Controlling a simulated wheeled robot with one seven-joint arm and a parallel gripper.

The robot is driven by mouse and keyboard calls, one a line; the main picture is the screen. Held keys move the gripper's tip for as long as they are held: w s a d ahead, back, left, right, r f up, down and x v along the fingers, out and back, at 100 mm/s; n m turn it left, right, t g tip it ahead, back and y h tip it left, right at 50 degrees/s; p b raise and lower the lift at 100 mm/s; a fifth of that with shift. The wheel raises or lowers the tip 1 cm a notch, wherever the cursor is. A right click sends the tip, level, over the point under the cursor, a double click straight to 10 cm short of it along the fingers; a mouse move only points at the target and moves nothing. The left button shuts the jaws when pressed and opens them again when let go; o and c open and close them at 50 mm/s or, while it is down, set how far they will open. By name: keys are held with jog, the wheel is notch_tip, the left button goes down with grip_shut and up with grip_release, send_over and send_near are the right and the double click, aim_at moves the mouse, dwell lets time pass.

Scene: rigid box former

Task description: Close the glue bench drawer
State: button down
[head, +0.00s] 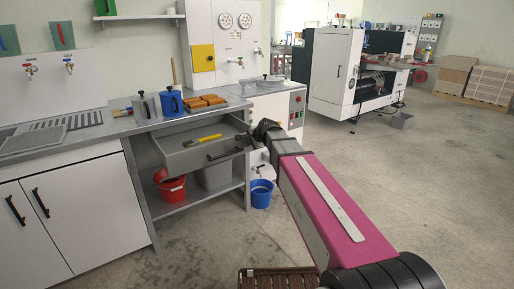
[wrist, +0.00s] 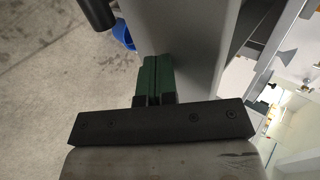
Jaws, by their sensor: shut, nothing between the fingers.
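The grey glue bench drawer (head: 185,160) stands pulled out under the worktop in the head view, with a dark bar handle (head: 224,154) on its front. A yellow-handled brush (head: 203,140) lies inside it. My gripper is at the drawer's front right end in the head view, where its fingertips cannot be made out. In the wrist view my gripper (wrist: 156,76) has its green fingers together and empty, close against a grey panel that looks like the drawer front (wrist: 190,45). I cannot tell whether they touch. The black handle (wrist: 98,12) shows at the upper left there.
On the worktop (head: 140,126) stand a metal pot (head: 145,106), a blue pot (head: 171,104) and orange blocks (head: 204,101). A red bucket (head: 170,187) and grey bin (head: 215,177) sit on the shelf below. A blue bucket (head: 261,195) stands nearby. The floor to the right is clear.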

send_over(223, 131)
jog(key=shift+s, duration=0.4)
jog(key=shift+w+a, duration=0.1)
jog(key=shift+w, duration=0.05)
